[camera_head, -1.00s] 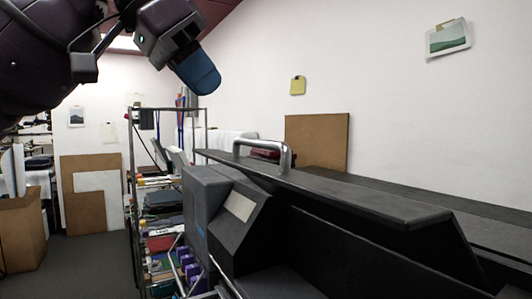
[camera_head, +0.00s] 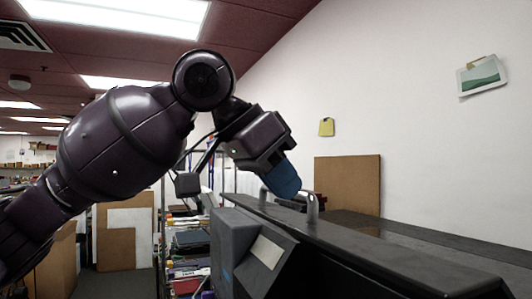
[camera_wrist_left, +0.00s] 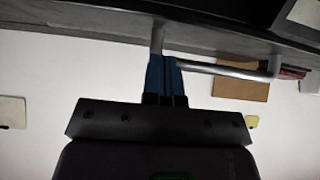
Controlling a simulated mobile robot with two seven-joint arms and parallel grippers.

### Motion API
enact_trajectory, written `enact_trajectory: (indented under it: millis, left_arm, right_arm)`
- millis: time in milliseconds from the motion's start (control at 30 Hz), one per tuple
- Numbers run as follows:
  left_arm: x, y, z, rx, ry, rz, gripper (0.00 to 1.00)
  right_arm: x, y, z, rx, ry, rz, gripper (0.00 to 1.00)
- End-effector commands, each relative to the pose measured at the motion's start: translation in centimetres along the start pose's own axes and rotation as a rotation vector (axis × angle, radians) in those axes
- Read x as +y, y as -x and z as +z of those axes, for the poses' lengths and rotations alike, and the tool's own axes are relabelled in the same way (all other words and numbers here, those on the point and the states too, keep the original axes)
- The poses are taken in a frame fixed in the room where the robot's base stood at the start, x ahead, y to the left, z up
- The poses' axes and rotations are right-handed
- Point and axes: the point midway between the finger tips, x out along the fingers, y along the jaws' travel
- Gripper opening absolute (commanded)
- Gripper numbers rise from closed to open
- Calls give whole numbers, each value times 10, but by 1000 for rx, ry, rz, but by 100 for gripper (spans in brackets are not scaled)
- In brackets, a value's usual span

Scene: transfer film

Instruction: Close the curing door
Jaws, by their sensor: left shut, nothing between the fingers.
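The curing door is a long dark lid (camera_head: 380,245) with a bent metal handle (camera_head: 312,207) near its far end. It looks level in the head view, on top of a dark machine. My left gripper (camera_head: 289,190), with blue fingers, points down at the handle and covers part of its bar. In the left wrist view the shut fingers (camera_wrist_left: 165,64) are at one end of the handle (camera_wrist_left: 225,70), by its post, with the dark door (camera_wrist_left: 100,25) beyond. Nothing shows between the fingers. Whether they touch the handle is unclear. My right gripper is out of view.
A grey box-like unit (camera_head: 240,245) with a pale label stands at the machine's left end. A shelf rack (camera_head: 188,250) with stacked items is left of it. A brown board (camera_head: 347,185) leans on the wall behind the machine.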

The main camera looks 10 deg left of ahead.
Motion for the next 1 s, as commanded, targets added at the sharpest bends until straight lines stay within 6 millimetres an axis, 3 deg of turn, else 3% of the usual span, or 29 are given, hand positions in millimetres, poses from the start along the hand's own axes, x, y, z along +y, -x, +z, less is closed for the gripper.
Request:
enact_trajectory:
  millis: [300,767,1000]
  left_arm:
    - [-1,-20,22,0,1,-1,0]
    - [-1,-21,24,4,2,-1,0]
    - [-5,-22,36,53,2,0,0]
  right_arm:
    - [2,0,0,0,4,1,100]
    - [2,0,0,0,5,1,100]
    - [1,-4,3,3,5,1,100]
